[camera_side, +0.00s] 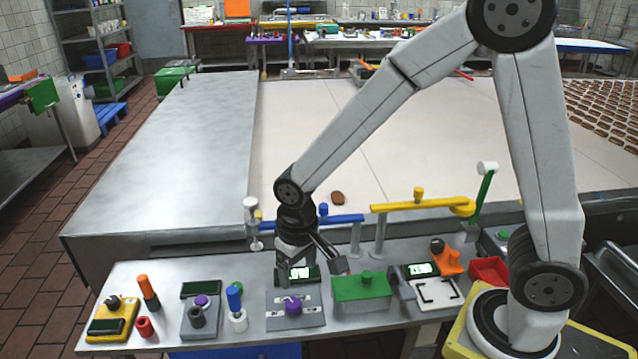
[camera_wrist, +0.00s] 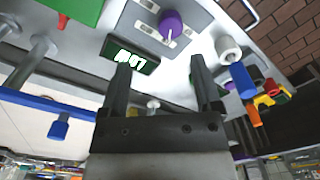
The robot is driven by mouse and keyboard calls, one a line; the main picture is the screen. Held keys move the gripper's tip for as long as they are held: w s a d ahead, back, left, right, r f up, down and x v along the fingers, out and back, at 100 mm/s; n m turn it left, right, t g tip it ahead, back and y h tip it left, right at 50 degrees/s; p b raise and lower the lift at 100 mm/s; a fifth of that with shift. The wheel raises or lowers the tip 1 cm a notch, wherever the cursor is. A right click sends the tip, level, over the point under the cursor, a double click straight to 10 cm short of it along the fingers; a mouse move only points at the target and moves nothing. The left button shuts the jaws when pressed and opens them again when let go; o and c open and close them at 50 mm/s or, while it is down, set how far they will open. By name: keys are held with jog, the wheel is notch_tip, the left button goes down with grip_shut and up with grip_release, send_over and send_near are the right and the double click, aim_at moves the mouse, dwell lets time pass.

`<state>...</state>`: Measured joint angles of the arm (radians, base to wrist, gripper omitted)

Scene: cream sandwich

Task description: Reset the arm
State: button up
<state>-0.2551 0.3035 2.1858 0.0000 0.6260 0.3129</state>
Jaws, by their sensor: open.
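My gripper (camera_side: 312,268) hangs at the end of my arm over the back edge of the steel bench, just in front of the blue rail (camera_side: 340,221). In the wrist view my gripper (camera_wrist: 160,65) has its two dark fingers wide apart, with nothing held between them. A small lit display (camera_side: 300,273) is close below the gripper in the side view; the same display (camera_wrist: 131,55) shows beside the left finger in the wrist view. A grey panel with a purple knob (camera_side: 293,306) lies in front of the gripper and also shows beyond the fingertips (camera_wrist: 171,24).
A green box (camera_side: 362,293) stands right of the gripper. A yellow rail (camera_side: 415,206) rises behind the bench. Several small fixtures, including a blue-topped post (camera_side: 235,300), stand at left. A red bin (camera_side: 489,270) is near my base. A wide pale conveyor (camera_side: 375,140) lies behind, mostly clear.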

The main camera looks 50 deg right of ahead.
jog(key=s+d, duration=0.2)
jog(key=s+d+r+t, duration=0.1)
jog(key=s+d, duration=0.1)
jog(key=d, duration=0.1)
jog(key=s+d+t, duration=0.1)
jog(key=d, duration=0.2)
jog(key=shift+s+d+r, duration=0.15)
jog(key=shift+s+d, duration=0.05)
jog(key=shift+s, duration=0.2)
jog(key=shift+s+d+n, duration=0.3)
jog(key=shift+s, duration=0.05)
